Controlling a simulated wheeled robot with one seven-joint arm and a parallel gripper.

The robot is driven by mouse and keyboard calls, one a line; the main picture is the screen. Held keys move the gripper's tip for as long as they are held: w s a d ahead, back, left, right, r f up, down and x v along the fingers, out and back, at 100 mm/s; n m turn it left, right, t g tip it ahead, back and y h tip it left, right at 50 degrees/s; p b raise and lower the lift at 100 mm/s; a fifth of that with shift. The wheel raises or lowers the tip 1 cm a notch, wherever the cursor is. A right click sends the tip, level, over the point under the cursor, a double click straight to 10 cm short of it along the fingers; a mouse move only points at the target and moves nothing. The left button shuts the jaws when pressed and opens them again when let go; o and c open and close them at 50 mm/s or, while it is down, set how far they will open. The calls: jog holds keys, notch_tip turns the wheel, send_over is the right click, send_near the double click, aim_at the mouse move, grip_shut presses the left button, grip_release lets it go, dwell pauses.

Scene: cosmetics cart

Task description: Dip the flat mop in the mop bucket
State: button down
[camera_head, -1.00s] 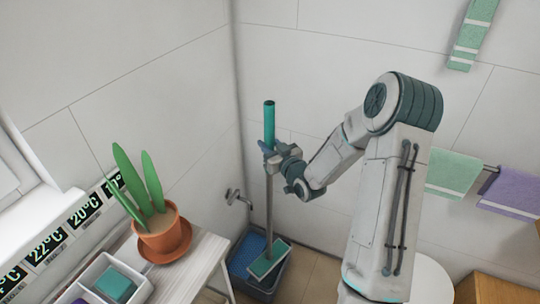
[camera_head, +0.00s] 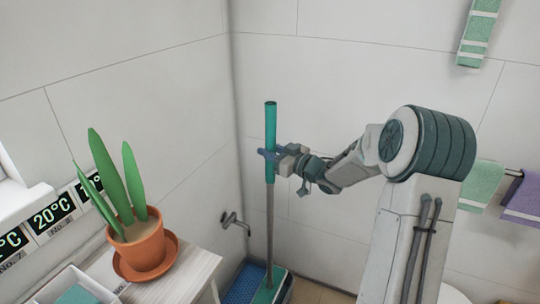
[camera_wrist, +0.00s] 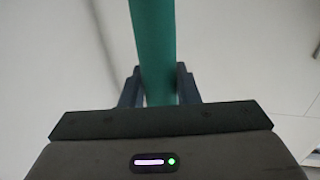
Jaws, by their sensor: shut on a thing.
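The flat mop has a teal upper handle (camera_head: 270,122), a grey lower pole (camera_head: 270,225) and a teal flat head (camera_head: 268,286). It stands nearly upright. In the wrist view, the handle (camera_wrist: 152,45) passes between the two dark fingers (camera_wrist: 158,88). The mop bucket (camera_head: 240,286) has a blue grid and stands on the floor in the wall corner. The mop head shows over or in its right part. The bottom picture edge is close, and I cannot tell whether they touch.
A tap (camera_head: 234,221) juts from the left wall above the bucket. A white table (camera_head: 190,266) holds a potted plant (camera_head: 140,245) and a white tray (camera_head: 68,283). Towels (camera_head: 481,185) hang on the right wall. The wall between is clear.

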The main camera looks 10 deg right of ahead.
aim_at(270, 199)
jog(key=shift+r, duration=0.15)
notch_tip(270, 199, down, 20)
jog(key=b, duration=1.3)
jog(key=shift+r, duration=0.2)
dwell(0.8)
notch_tip(270, 199, up, 20)
jog(key=p, duration=1.4)
jog(key=shift+p, duration=0.4)
